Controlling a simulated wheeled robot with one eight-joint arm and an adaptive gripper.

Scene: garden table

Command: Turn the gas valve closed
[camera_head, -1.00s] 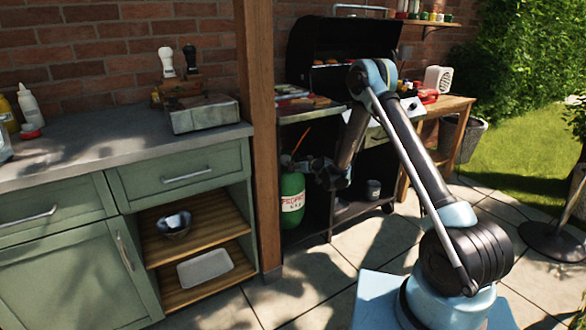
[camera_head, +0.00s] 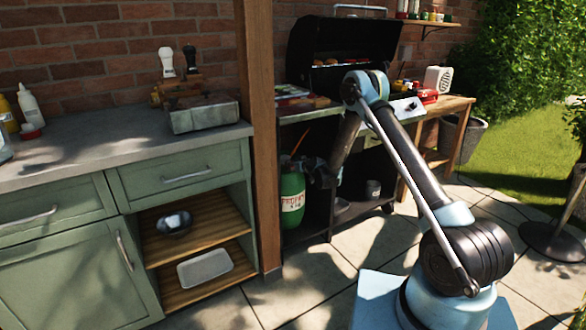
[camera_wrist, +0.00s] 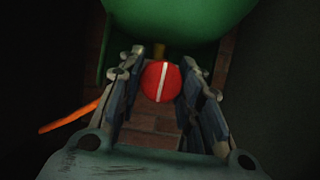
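The gas valve knob (camera_wrist: 161,81) is red and round with a white stripe, and shows between my fingers in the wrist view. The stripe runs nearly upright in that picture, tilted slightly. The green gas bottle (camera_head: 292,196) stands under the grill beside the wooden post; its green body (camera_wrist: 180,18) also shows at the top of the wrist view. My gripper (camera_wrist: 160,88) has its fingers apart, one on each side of the knob, with small gaps visible. In the head view my gripper (camera_head: 313,170) is at the top of the bottle, and the knob is hidden there.
The wooden post (camera_head: 262,140) stands close left of the bottle. The open grill (camera_head: 345,60) is above and behind my arm. An orange hose (camera_wrist: 72,116) lies left of my fingers in the wrist view. Paving in front is clear.

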